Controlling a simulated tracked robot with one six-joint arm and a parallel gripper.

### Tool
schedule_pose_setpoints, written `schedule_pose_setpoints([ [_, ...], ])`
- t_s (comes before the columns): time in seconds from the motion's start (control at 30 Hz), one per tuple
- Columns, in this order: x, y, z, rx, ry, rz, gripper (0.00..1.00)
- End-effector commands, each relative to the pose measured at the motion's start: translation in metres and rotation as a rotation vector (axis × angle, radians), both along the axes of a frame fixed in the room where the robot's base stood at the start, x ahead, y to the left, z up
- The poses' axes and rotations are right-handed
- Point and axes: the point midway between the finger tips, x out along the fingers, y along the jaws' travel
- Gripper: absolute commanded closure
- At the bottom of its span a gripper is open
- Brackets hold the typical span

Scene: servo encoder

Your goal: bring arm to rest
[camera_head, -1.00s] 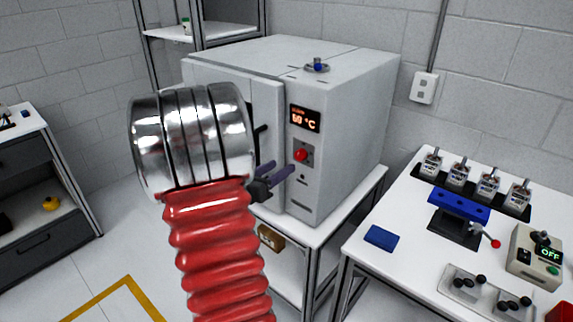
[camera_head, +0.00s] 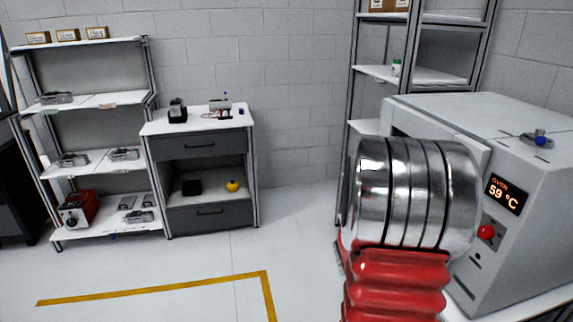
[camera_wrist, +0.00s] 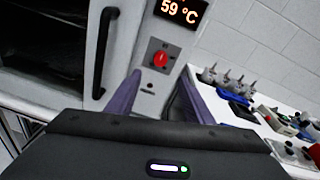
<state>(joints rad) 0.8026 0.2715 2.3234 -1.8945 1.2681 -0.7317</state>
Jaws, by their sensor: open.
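My gripper (camera_wrist: 160,76) shows in the wrist view with its two purple fingers apart and nothing between them. It is in front of the oven's control panel, below the red knob (camera_wrist: 160,59). In the head view my arm, with its silver collar and red ribbed sleeve, stands raised at the right and hides the gripper. It also covers much of the front of the white oven (camera_head: 545,205).
The oven display (camera_head: 506,194) reads 59 °C. A black handle (camera_wrist: 104,52) is close left of the fingers. A white bench (camera_wrist: 232,104) with fixtures lies right. A drawer cabinet (camera_head: 200,143) and a shelf rack (camera_head: 92,101) stand left. The floor (camera_head: 200,262) between is clear.

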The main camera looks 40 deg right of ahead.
Motion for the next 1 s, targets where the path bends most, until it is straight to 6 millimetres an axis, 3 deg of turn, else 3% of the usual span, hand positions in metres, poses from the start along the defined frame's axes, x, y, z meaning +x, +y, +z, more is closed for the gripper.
schedule_pose_setpoints([
  [0.3, 0.000, 0.000, -0.001, -0.007, -0.029, -0.002, 0.53],
  [0.47, -0.014, 0.009, -0.020, 0.019, -0.155, -0.079, 0.53],
  [0.73, -0.051, 0.057, -0.060, 0.079, -0.464, -0.346, 0.53],
  [1.0, -0.043, 0.125, -0.074, 0.114, -0.816, -0.572, 0.53],
])
